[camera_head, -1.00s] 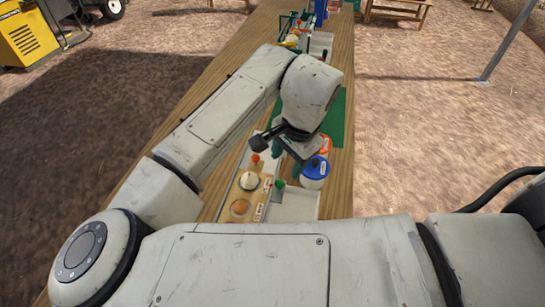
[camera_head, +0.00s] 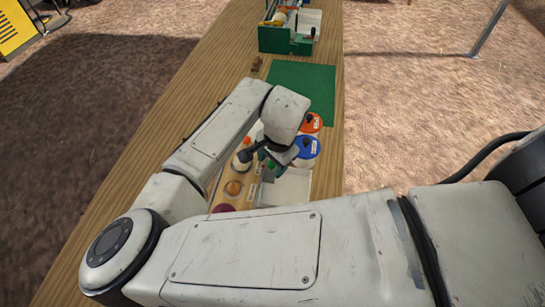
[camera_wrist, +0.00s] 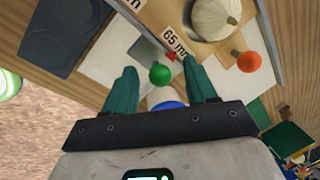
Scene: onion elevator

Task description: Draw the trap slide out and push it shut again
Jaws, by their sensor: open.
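A round green knob (camera_wrist: 160,73) shows in the wrist view, beside a small red mark and the "65 mm" label (camera_wrist: 175,40). I take it for the trap slide's handle; how far the slide is out cannot be told. My gripper (camera_wrist: 158,66) is open, its two teal fingers on either side of the knob in the picture. No contact with the knob shows. In the head view my wrist hangs over the wooden sizing board (camera_head: 222,196) and hides most of the knob.
A blue-lidded jar (camera_head: 306,148) and an orange-lidded jar (camera_head: 312,122) stand to the right. Beyond lies a green mat (camera_head: 303,90), then a green box (camera_head: 285,42). The bench's left side is clear.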

